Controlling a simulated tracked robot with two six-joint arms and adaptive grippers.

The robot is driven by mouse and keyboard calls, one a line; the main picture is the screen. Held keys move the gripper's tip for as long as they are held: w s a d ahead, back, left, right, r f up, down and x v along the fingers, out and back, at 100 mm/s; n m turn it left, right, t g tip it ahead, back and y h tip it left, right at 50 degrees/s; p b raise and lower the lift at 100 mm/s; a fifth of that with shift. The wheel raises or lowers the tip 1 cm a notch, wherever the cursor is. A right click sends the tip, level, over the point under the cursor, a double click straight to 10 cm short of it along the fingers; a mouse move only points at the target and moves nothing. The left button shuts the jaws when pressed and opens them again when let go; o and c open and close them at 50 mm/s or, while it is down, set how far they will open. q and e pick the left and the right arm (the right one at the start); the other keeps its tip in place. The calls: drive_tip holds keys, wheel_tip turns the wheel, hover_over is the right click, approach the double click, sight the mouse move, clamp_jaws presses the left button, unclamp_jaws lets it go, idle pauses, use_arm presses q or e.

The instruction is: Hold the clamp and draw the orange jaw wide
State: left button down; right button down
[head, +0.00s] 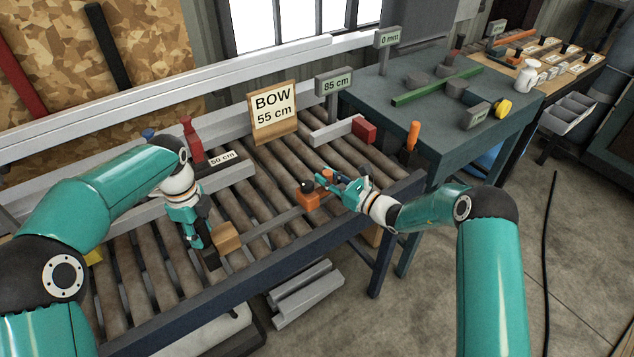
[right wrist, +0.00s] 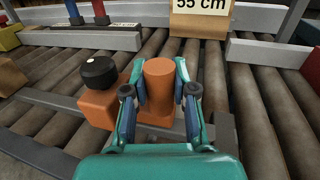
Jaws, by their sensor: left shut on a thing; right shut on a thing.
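The clamp's grey bar (head: 281,217) lies across the rollers, running from lower left to upper right. Its orange jaw (head: 307,200) sits on the bar towards the right, with a black knob (right wrist: 98,71) on top and an upright orange post (right wrist: 159,80). My right gripper (head: 332,184) is shut on the orange post, one finger on each side in the right wrist view (right wrist: 159,97). My left gripper (head: 197,243) points down at the clamp's dark left end (head: 210,258) and is shut on it; the contact is partly hidden. A tan block (head: 227,238) stands beside that end.
A sign (head: 273,112) reading BOW 55 cm stands behind the rollers. A red stop (head: 364,130) and a pale bar (head: 332,131) lie at the right back. A red clamp-like tool (head: 191,143) stands behind my left arm. Rollers right of the orange jaw look clear.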

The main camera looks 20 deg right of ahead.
use_arm(q)
drive_tip(key=shift+a, duration=0.15)
use_arm(e)
drive_tip(key=shift+d, duration=0.15)
drive_tip(key=c, duration=1.1)
unclamp_jaws()
drive_tip(key=shift+o, duration=1)
drive_tip(key=shift+s, duration=0.1)
use_arm(q)
drive_tip(key=shift+d, duration=0.2)
use_arm(e)
drive_tip(key=v, duration=1.1)
drive_tip(key=shift+s+d, duration=0.2)
drive_tip(key=shift+s, duration=0.05)
use_arm(q)
drive_tip(key=c, duration=0.7)
unclamp_jaws()
